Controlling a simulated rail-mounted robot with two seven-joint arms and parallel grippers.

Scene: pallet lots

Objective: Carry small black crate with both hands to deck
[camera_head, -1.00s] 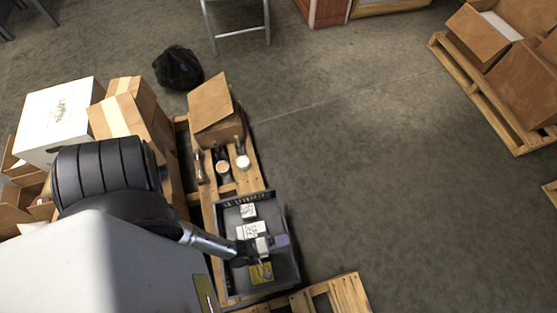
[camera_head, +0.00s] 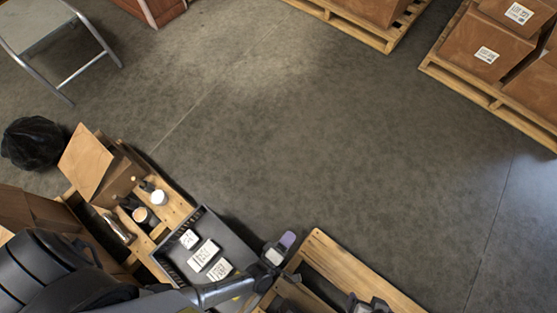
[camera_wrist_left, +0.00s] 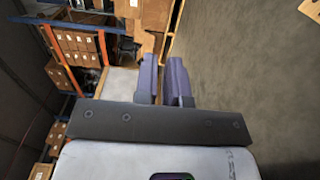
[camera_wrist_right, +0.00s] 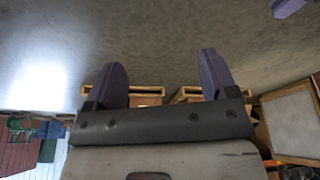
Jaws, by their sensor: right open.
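The small black crate (camera_head: 232,225) sits at the lower middle of the head view on a wooden pallet, with several white-labelled boxes in it. My left arm covers its near part. My left gripper (camera_head: 284,246) is just right of the crate, apart from its visible walls; its fingers (camera_wrist_left: 163,80) are together with nothing visible between them. My right gripper (camera_head: 368,304) is at the bottom edge, right of the crate; in its wrist view the fingers (camera_wrist_right: 162,80) are wide apart and empty. I cannot tell which surface is the deck.
A pallet (camera_head: 335,262) lies right of the crate. Loaded pallets (camera_head: 450,68) stand far right. The middle floor is clear.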

